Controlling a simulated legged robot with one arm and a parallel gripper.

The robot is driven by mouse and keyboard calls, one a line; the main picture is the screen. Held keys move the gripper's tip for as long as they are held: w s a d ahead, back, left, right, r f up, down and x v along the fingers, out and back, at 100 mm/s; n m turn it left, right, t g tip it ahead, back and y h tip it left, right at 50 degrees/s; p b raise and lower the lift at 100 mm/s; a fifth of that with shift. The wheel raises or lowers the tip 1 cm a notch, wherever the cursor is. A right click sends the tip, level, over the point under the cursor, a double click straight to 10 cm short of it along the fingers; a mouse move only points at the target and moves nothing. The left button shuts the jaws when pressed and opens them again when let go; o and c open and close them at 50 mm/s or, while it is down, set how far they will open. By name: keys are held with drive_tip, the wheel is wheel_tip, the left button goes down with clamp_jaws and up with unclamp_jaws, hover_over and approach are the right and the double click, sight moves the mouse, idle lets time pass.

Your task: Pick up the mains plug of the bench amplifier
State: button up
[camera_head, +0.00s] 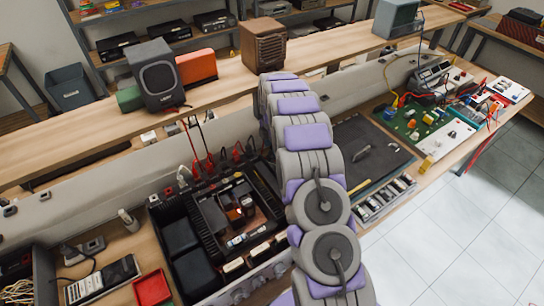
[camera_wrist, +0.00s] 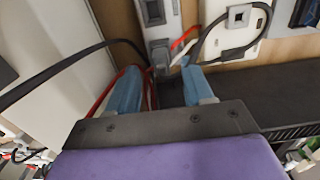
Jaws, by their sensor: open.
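The bench amplifier is probably the open black chassis (camera_head: 262,200) with exposed parts, left of my arm on the bench in the head view. In the wrist view my gripper (camera_wrist: 160,73) is open, with one blue finger on each side. A small dark grey plug-like piece (camera_wrist: 160,56) shows between and just beyond the fingertips, below a grey socket strip (camera_wrist: 155,20). A thick black cable (camera_wrist: 65,66) runs in from the left towards it. I cannot tell for sure that this piece is the mains plug, or whether the fingers touch it. My arm hides my gripper in the head view.
Red leads (camera_wrist: 103,92) pass beside the left finger. A white wall plate (camera_wrist: 235,22) with a looped black cable is at upper right. In the head view a black speaker (camera_head: 157,75) and a wooden radio (camera_head: 263,45) stand on the raised shelf. A dark mat (camera_head: 372,150) lies right of my arm.

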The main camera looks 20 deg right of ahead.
wheel_tip(320, 180, down, 4)
drive_tip(key=shift+r+b, duration=0.1)
drive_tip(key=shift+b, duration=0.25)
drive_tip(key=shift+r, duration=0.1)
drive_tip(key=shift+c, duration=0.3)
clamp_jaws()
